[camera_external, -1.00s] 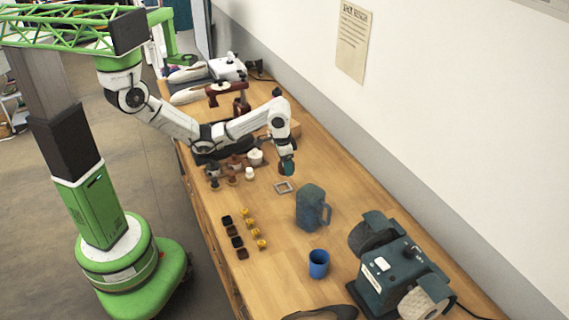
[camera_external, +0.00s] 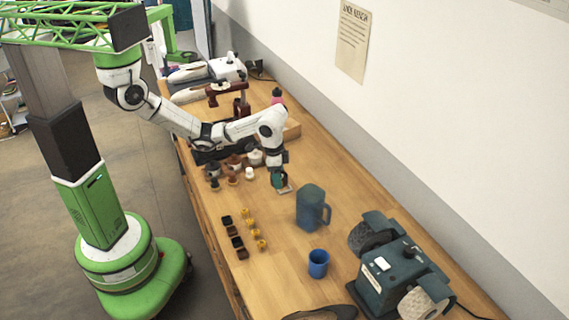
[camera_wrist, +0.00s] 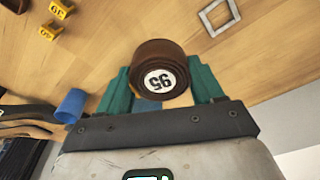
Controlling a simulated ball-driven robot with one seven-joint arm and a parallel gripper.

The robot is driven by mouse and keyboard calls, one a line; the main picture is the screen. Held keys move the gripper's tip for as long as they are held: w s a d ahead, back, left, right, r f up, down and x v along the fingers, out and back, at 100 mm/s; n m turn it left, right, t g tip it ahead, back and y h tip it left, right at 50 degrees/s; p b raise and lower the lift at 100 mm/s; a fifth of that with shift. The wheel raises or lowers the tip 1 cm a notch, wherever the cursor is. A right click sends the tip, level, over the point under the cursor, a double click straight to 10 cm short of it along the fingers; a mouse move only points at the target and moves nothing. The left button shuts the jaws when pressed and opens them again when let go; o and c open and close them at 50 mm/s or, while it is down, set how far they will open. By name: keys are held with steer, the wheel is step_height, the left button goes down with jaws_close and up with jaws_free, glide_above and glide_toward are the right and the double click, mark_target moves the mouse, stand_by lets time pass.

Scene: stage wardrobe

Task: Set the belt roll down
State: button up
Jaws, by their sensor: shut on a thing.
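In the external view my gripper (camera_external: 279,181) points down low over the wooden bench (camera_external: 275,225), and the roll is hard to make out there. A grey square frame (camera_external: 284,189) lies on the bench right by my gripper. It also shows at the upper right of the wrist view (camera_wrist: 236,14), apart from the roll.
A blue-grey pitcher (camera_external: 310,208), a blue cup (camera_external: 318,263) and a dark green bench grinder (camera_external: 395,275) stand nearer the front. Yellow number markers (camera_external: 255,234) and dark blocks (camera_external: 232,231) lie to the left. Several small rolls and jars (camera_external: 233,165) stand behind.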

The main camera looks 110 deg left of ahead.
steer(key=d+m+h+b, duration=0.2)
steer(key=d+m+b, duration=0.8)
steer(key=d, duration=2.4)
steer(key=m+p, duration=0.4)
steer(key=p, duration=0.1)
glide_above(277, 302)
steer(key=shift+g, duration=0.3)
steer(key=f, duration=0.6)
steer(key=s+f, duration=0.1)
steer(key=f, duration=0.1)
steer(key=shift+a+f, duration=0.3)
steer(key=shift+f, duration=0.1)
steer(key=shift+w+f, duration=0.3)
steer(key=shift+f, duration=0.05)
steer(key=shift+w+d+f, duration=0.1)
steer(key=shift+f, duration=1.55)
steer(key=shift+f, duration=0.15)
steer(key=o, duration=1.1)
